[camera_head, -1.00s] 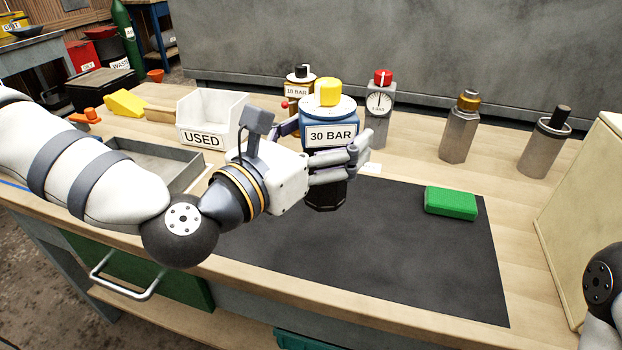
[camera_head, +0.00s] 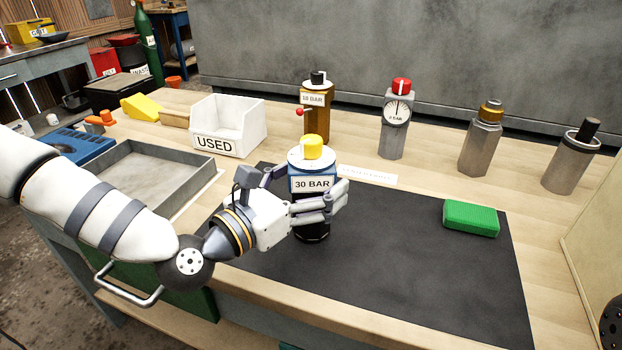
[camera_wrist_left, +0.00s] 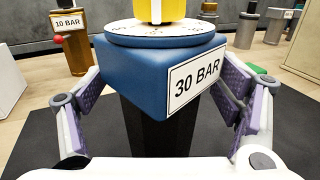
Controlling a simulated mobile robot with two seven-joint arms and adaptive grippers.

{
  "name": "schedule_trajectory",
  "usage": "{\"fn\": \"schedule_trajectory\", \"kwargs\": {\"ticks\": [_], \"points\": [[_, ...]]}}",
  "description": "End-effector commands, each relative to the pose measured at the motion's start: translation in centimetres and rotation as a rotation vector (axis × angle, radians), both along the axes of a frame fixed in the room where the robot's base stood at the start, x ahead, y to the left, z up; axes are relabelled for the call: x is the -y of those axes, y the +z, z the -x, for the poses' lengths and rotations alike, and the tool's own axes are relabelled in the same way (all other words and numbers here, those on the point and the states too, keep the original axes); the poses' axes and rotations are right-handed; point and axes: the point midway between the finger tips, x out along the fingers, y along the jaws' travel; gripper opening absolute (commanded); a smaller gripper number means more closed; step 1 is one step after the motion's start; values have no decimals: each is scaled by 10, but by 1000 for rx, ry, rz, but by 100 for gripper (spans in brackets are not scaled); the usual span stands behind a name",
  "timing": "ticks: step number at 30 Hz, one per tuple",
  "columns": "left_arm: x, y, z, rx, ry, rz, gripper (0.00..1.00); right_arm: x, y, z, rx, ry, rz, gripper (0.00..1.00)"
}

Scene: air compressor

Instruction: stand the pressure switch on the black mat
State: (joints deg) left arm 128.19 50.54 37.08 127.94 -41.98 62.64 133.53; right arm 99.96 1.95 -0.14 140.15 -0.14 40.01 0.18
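The pressure switch (camera_head: 311,184) has a blue body marked 30 BAR, a white dial, a yellow knob on top and a black lower part. It is upright at the left part of the black mat (camera_head: 420,270). My left gripper (camera_head: 318,198) has its fingers on both sides of the blue body and is shut on it. In the left wrist view the switch (camera_wrist_left: 150,75) sits between the purple finger pads. Its foot is partly hidden there, and I cannot tell whether it touches the mat. My right gripper is not in view.
A green block (camera_head: 471,217) lies on the mat's right part. Behind stand a 10 BAR unit (camera_head: 317,115), a gauge (camera_head: 394,125) and two metal cylinders (camera_head: 480,148) (camera_head: 566,165). A white USED bin (camera_head: 228,128) and a grey tray (camera_head: 150,180) are left. The mat's middle is clear.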

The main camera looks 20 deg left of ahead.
Motion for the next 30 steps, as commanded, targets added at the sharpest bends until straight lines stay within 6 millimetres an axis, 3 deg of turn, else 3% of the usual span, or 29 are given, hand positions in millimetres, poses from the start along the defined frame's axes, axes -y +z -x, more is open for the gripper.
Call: {"fn": "schedule_trajectory", "kwargs": {"ticks": [3, 15, 27, 30], "points": [[0, -1, 0, -2, 0, -1, 100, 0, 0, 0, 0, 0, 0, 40], [-1, 6, 2, 0, 0, -1, 100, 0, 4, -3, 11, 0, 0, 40], [-42, 6, 90, 0, 5, 2, 100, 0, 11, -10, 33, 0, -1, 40], [-47, 7, 103, 3, 3, 1, 100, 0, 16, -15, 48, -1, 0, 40]]}}
